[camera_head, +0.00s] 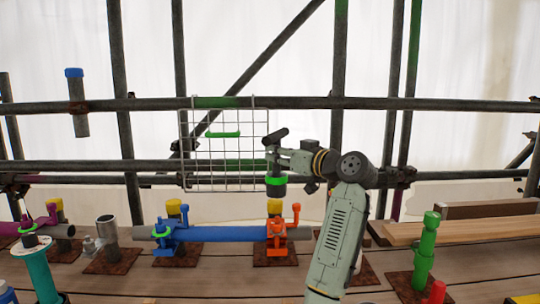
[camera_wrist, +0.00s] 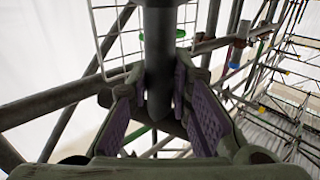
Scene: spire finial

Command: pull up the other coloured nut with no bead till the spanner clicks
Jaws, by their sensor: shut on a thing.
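My gripper (camera_wrist: 160,95) is shut on a dark grey tool, which I take to be the spanner (camera_wrist: 158,40). In the head view the tool (camera_head: 276,189) hangs roughly upright, with a green band near its lower end and a dark bar at its top. It is above the orange clamp (camera_head: 277,240), whose yellow top (camera_head: 274,206) shows just below it. A blue clamp (camera_head: 163,236) with a yellow top (camera_head: 173,207) stands to the left. Which part is the nut, and any bead, is too small to tell.
A blue tube (camera_head: 225,234) runs between the blue and orange clamps. A wire rack (camera_head: 200,178) hangs behind my gripper. A green post (camera_head: 427,240) and timber boards (camera_head: 490,210) stand right. A grey tube (camera_head: 107,230) and a teal cylinder (camera_head: 41,275) stand left.

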